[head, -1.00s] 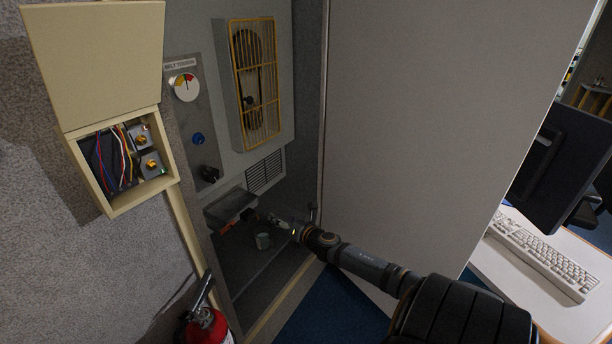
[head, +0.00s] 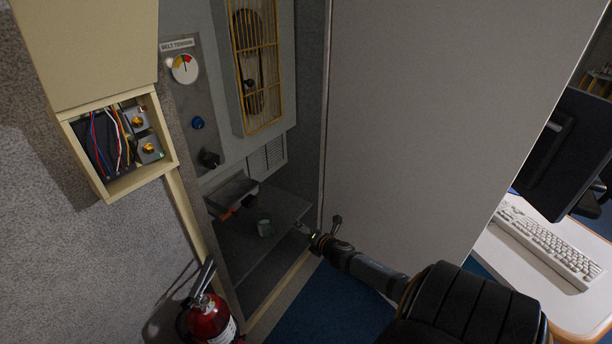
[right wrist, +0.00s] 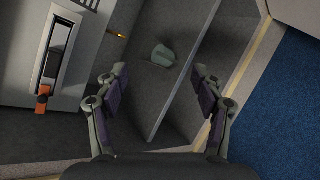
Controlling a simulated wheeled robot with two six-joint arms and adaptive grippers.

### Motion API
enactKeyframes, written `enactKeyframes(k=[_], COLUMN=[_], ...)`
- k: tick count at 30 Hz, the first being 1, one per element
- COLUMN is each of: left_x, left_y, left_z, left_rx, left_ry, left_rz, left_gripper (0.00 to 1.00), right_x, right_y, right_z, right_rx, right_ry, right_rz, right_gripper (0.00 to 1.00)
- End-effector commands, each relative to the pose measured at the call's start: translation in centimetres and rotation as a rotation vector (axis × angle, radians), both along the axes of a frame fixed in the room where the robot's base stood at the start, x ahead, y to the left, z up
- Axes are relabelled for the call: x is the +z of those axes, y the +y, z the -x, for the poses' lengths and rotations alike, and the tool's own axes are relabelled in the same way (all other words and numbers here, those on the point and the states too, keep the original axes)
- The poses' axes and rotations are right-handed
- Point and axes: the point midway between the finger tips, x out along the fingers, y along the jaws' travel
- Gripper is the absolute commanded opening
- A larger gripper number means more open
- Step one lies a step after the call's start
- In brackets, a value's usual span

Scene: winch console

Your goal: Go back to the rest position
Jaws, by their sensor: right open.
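My right gripper (head: 303,228) is at the front right edge of the console's lower shelf in the head view. In the right wrist view its two fingers (right wrist: 160,88) are spread apart with nothing between them. My left gripper is not in view.
The console carries a belt tension gauge (head: 185,68), a blue button (head: 198,123), a black knob (head: 209,159) and a yellow guard (head: 258,70). An open wiring box (head: 112,195) and a fire extinguisher (head: 208,318) are at left. A grey panel (head: 420,120) and a desk (head: 515,275) are at right.

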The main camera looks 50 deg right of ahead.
Motion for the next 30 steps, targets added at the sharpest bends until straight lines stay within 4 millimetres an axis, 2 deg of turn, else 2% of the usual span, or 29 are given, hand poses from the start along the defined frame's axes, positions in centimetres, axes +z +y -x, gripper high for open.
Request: enactKeyframes(k=[10,11,14,17,18,20,21,23,24,26,27,30], left_x=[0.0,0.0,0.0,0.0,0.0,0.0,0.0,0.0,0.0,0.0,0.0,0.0], left_y=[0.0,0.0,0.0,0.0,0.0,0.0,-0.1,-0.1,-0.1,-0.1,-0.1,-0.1], left_z=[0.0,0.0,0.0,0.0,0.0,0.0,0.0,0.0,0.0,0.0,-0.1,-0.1], left_rx=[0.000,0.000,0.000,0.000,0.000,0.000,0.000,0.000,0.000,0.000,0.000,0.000], left_ry=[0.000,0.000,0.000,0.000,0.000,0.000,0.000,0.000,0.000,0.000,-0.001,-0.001], left_rz=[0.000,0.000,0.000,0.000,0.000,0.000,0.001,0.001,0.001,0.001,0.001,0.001], left_gripper=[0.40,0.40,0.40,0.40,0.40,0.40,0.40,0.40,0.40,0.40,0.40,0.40], right_x=[-0.2,-0.5,-3.8,-10.1,-12.9,-17.0,-19.5,-23.0,-25.1,-28.0,-29.7,-32.8], right_y=[0.0,0.0,-0.1,0.4,0.9,2.1,3.1,4.9,6.3,8.6,10.3,14.6], right_z=[0.1,0.3,2.2,6.4,8.6,12.1,14.5,18.2,20.9,24.9,27.5,33.5], right_rx=[-0.002,-0.011,-0.088,-0.251,-0.335,-0.466,-0.556,-0.691,-0.784,-0.927,-1.023,-1.248], right_ry=[0.002,0.005,0.037,0.094,0.120,0.156,0.178,0.210,0.230,0.259,0.276,0.307], right_rz=[-0.004,-0.016,-0.124,-0.336,-0.433,-0.574,-0.662,-0.783,-0.859,-0.963,-1.024,-1.150], right_gripper=[0.68,0.68,0.68,0.68,0.68,0.68,0.68,0.68,0.68,0.68,0.68,0.68])
